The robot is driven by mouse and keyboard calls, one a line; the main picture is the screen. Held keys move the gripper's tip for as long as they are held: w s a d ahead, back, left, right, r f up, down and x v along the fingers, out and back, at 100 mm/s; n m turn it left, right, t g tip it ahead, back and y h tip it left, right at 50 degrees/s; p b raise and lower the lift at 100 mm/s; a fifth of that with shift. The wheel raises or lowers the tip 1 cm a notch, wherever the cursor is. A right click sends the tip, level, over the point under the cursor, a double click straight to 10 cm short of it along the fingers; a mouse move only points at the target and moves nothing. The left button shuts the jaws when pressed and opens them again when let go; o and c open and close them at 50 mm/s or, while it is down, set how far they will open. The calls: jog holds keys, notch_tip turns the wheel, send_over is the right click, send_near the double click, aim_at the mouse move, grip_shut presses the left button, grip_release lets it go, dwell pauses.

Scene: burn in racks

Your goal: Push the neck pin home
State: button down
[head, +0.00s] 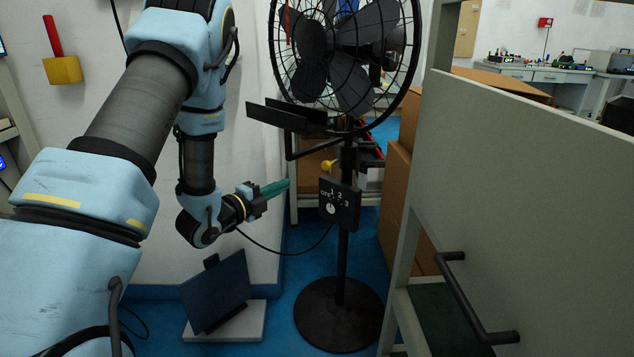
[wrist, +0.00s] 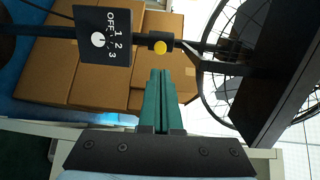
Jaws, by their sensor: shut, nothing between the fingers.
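The neck pin, a yellow knob (head: 328,166), sits on the black pole of the standing fan, just above the speed box (head: 338,204). In the wrist view the yellow pin (wrist: 160,47) shows round and face-on, on a dark collar, just beyond my fingertips. My gripper (head: 287,184) has green fingers, shut and empty. It is to the left of the pin and a little lower in the head view, with a visible gap. In the wrist view the closed fingers (wrist: 163,75) point toward the pin. How deep the pin sits is unclear.
The caged fan head (head: 345,45) is above, with a dark flat plate (head: 285,117) over my gripper. A cable runs from the speed box. Cardboard boxes (head: 398,190) stand behind. A grey panel with a handle (head: 475,300) fills the right. A tilted dark panel (head: 216,292) stands below.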

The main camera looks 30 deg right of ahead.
aim_at(326, 165)
jog(key=shift+s+d, duration=0.1)
jog(key=shift+s, duration=0.1)
jog(key=p+x, duration=0.2)
jog(key=x, duration=1.2)
jog(key=shift+s, duration=0.1)
jog(key=shift+d, duration=0.1)
jog(key=shift+b+x, duration=1)
jog(key=shift+x, duration=0.1)
jog(key=shift+d, duration=0.4)
jog(key=shift+r, duration=0.2)
